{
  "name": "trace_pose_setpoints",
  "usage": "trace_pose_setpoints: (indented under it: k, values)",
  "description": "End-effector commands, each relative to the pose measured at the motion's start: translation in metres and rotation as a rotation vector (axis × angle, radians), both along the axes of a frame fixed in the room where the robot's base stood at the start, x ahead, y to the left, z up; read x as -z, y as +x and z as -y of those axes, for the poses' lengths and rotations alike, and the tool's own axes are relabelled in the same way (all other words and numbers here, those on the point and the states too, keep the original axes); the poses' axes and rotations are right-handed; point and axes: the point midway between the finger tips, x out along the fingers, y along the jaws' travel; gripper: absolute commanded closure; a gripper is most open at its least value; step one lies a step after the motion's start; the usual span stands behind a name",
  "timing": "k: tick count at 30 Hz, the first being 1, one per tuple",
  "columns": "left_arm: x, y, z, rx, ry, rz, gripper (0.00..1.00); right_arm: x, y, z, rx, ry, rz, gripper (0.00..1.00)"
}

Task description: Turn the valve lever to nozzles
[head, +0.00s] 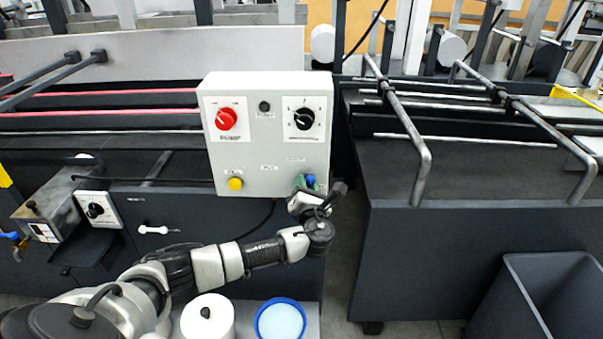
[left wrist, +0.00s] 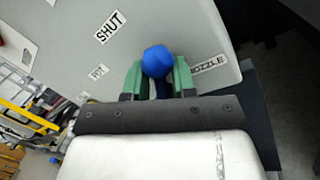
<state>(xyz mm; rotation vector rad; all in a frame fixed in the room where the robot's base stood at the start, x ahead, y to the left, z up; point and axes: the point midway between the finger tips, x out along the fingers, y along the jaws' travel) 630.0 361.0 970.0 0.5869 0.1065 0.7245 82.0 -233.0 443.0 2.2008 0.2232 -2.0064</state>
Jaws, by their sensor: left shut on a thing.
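The valve lever's blue knob (left wrist: 157,61) sits between the green fingers of my left gripper (left wrist: 158,80), which is shut on it. The knob lies between a small label on the left and the "NOZZLE" label (left wrist: 209,66), nearer the latter. A "SHUT" label (left wrist: 111,27) is higher up on the grey panel. In the head view my left gripper (head: 307,183) is at the lower right corner of the grey control box (head: 268,135), with a bit of the blue knob (head: 311,181) showing. The lever's shaft and pivot are mostly hidden. My right gripper is not in view.
The box also carries a red knob (head: 226,119), a black dial (head: 304,119) and a yellow button (head: 236,184). Below stand a white container (head: 208,322) and a blue-rimmed tub (head: 281,321). A dark bin (head: 545,300) is at the lower right, past a floor gap.

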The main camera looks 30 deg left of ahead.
Motion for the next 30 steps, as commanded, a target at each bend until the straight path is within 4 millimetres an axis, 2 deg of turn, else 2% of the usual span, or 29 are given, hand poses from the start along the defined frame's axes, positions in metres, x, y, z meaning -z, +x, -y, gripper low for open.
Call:
trace_pose_setpoints:
  k: [1, 9, 28, 29, 30]
  values:
    - [-0.003, 0.001, 0.002, 0.001, 0.029, -0.02, 1.0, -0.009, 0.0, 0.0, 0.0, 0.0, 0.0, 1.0]
    - [0.003, 0.003, 0.006, 0.002, 0.142, -0.086, 1.0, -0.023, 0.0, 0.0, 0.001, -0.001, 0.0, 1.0]
    - [0.006, 0.004, 0.007, 0.003, 0.187, -0.114, 1.0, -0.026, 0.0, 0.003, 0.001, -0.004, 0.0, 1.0]
    - [0.006, 0.004, 0.007, 0.003, 0.187, -0.114, 0.73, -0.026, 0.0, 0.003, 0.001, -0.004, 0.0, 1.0]
    - [0.006, 0.004, 0.007, 0.003, 0.187, -0.114, 0.67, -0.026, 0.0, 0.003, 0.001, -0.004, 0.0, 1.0]
